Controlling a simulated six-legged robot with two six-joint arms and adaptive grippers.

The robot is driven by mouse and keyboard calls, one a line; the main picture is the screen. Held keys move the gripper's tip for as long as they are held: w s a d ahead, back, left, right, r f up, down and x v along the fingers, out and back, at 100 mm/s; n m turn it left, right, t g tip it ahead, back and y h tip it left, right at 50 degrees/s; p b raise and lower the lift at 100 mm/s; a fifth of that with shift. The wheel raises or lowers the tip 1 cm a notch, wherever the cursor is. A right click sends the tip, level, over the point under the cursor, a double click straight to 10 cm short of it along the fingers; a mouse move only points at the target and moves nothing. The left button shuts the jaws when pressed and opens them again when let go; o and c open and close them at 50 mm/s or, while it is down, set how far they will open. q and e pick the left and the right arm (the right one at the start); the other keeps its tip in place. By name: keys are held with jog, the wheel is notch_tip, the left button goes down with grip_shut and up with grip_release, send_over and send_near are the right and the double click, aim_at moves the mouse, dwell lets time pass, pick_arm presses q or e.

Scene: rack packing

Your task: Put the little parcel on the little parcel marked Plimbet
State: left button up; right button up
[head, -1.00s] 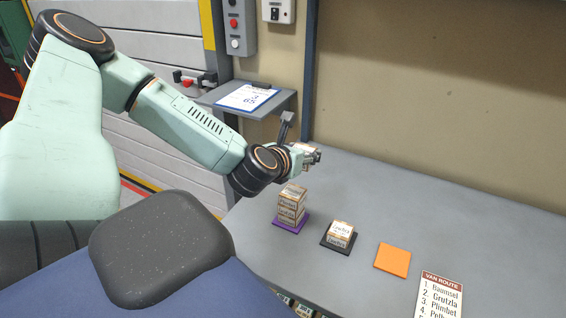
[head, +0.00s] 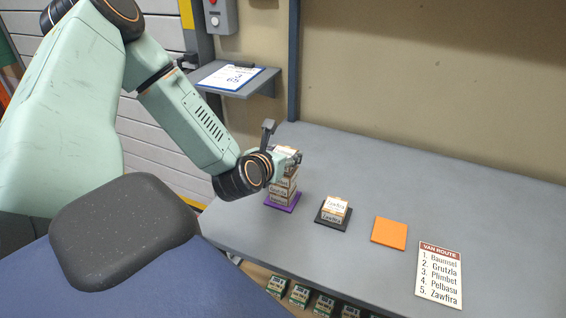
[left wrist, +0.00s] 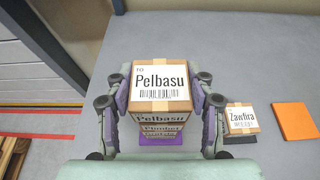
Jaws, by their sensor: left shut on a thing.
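My left gripper (head: 287,157) is shut on a little parcel labelled Pelbasu, which the left wrist view shows upright between the fingers (left wrist: 160,82). The gripper and parcel are over the stack on the purple mat (head: 283,205). The parcel marked Plimbet (left wrist: 163,130) shows just below the held one, with another parcel under it, its label unreadable. The held parcel looks lined up with the stack; whether it touches the Plimbet parcel I cannot tell. The gripper hides the upper stack in the head view. My right gripper is not in view.
A Zawfira parcel (head: 337,206) sits on a black mat (head: 331,219) to the right. An orange mat (head: 390,233) is empty. A van route sign (head: 440,275) lies further right. The back of the grey table is clear. A clipboard shelf (head: 268,88) is behind.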

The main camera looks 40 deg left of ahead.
pick_arm(q)
jog(key=shift+s+a+f, duration=0.1)
jog(key=shift+a+f, duration=0.15)
jog(key=shift+f, duration=0.55)
jog(key=shift+w+d+r, duration=0.2)
jog(key=shift+w+d, duration=0.25)
jog(key=shift+d, duration=0.25)
jog(key=shift+s+a+f+b, duration=0.2)
jog(key=shift+s+a+b, duration=0.1)
jog(key=shift+a+b, duration=0.1)
jog(key=o, duration=0.8)
jog(key=shift+s+a, duration=0.1)
jog(key=shift+a, duration=0.1)
jog(key=shift+o, duration=1.6)
jog(key=shift+d, duration=0.15)
jog(key=shift+o, duration=0.4)
jog(key=shift+w+d, duration=0.3)
jog(key=shift+w, duration=0.05)
jog(key=shift+s+a, duration=0.25)
jog(key=shift+a+r, duration=0.15)
jog(key=shift+s+r+p, duration=0.15)
jog(key=shift+p, duration=0.35)
jog(key=p+v, duration=0.6)
jog(key=v, duration=0.5)
jog(key=shift+s+d, duration=0.2)
jog(key=shift+s, duration=0.15)
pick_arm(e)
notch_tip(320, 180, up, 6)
